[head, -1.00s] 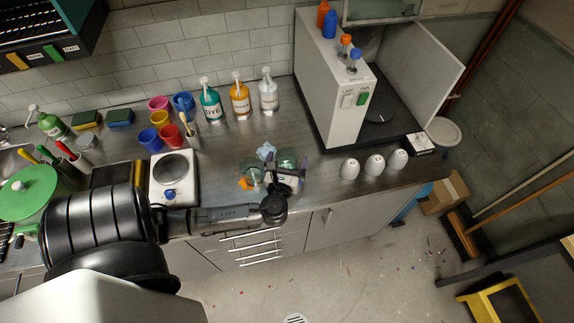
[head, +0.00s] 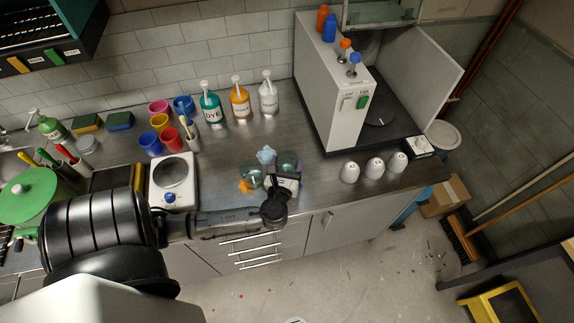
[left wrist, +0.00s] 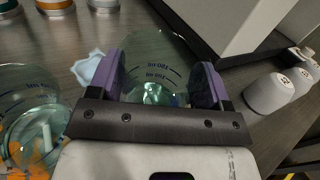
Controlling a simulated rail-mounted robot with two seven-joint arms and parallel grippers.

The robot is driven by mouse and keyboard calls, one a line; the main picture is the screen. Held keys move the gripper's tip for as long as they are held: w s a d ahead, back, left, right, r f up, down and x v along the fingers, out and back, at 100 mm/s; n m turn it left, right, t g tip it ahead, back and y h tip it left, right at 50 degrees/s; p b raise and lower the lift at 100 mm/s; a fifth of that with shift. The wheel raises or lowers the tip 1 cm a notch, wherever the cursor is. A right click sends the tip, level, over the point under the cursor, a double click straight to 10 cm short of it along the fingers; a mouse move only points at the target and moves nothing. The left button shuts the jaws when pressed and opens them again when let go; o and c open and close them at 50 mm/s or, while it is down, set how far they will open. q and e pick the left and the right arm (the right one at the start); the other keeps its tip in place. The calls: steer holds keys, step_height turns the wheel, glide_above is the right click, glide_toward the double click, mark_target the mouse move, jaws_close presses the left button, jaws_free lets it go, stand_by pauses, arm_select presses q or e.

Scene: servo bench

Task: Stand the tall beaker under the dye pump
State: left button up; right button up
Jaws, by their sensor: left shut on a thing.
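My left gripper (head: 284,176) is at the front middle of the bench, with its purple fingers shut on a clear greenish glass beaker (head: 288,161). In the left wrist view, this beaker (left wrist: 152,62) shows dark printed marks and stands between the fingers. A second glass beaker (head: 251,175) stands just to its left, apart from the gripper. I cannot tell for sure which beaker is taller. The dye pump (head: 210,106), a teal bottle labelled DYE with a white pump top, stands at the back by the tiled wall. My right gripper is not in view.
Orange (head: 240,104) and clear (head: 269,98) pump bottles stand right of the dye pump. Coloured cups (head: 160,122) and a hotplate (head: 172,180) are to the left. A pale blue star-shaped thing (head: 266,155) lies behind the beakers. White cups (head: 349,172) stand right. Bench between beakers and bottles is mostly clear.

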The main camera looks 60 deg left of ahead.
mark_target(288, 157)
arm_select(q)
steer(key=shift+r+p, duration=0.5)
steer(key=shift+r, duration=1.4)
steer(key=shift+w+d+r, duration=0.1)
steer(key=shift+d+r, duration=0.1)
steer(key=shift+r, duration=0.1)
steer(key=w+d+r+p, duration=0.1)
steer(key=w+d+r, duration=0.2)
steer(key=d+r, duration=0.3)
steer(key=shift+w+d+r, duration=0.2)
steer(key=shift+d, duration=2)
steer(key=shift+d, duration=0.1)
